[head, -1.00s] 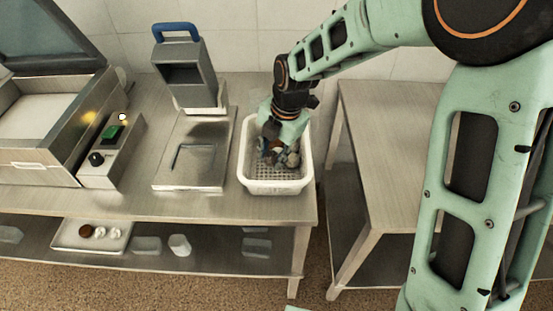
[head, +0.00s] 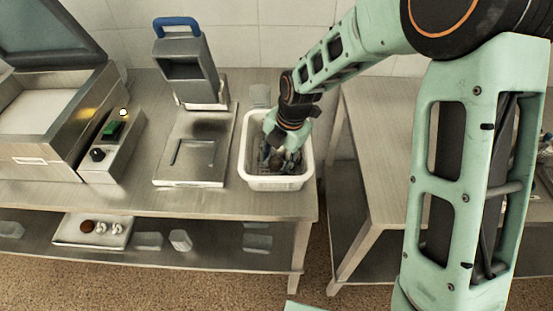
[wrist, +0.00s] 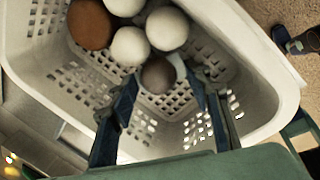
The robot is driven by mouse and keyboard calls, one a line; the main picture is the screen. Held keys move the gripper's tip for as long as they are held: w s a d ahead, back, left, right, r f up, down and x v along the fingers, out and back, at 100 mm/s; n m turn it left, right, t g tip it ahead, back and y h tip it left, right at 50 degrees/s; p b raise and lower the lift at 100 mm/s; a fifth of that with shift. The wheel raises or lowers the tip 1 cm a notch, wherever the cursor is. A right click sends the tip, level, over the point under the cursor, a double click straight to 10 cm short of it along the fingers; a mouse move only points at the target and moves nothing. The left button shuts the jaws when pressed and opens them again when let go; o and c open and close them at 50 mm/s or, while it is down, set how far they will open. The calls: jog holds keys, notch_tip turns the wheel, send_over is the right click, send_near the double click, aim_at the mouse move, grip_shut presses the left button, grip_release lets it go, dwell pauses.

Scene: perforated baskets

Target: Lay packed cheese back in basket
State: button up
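The white perforated basket (head: 277,183) stands on the metal table in the head view; its perforated wall (wrist: 265,65) fills much of the wrist view. My gripper (head: 277,162) points down inside it. In the wrist view, my gripper's fingers (wrist: 160,85) are spread, with a grey-brown round piece (wrist: 158,75) between or just beyond the tips; gaps show on both sides. A reddish-brown round piece (wrist: 90,25) and white round pieces (wrist: 129,46) lie in the basket beside it. I cannot tell which is the packed cheese. In the head view my gripper hides most of the contents.
A grey device with a blue handle (head: 177,27) stands left of the basket, behind a flat metal plate (head: 190,165). An open-lidded machine (head: 45,125) is further left. A tray (head: 65,232) with round pieces sits on the lower shelf. A second table (head: 385,150) stands right, across a gap.

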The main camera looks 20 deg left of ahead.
jog(key=v, duration=1.2)
jog(key=shift+r, duration=0.15)
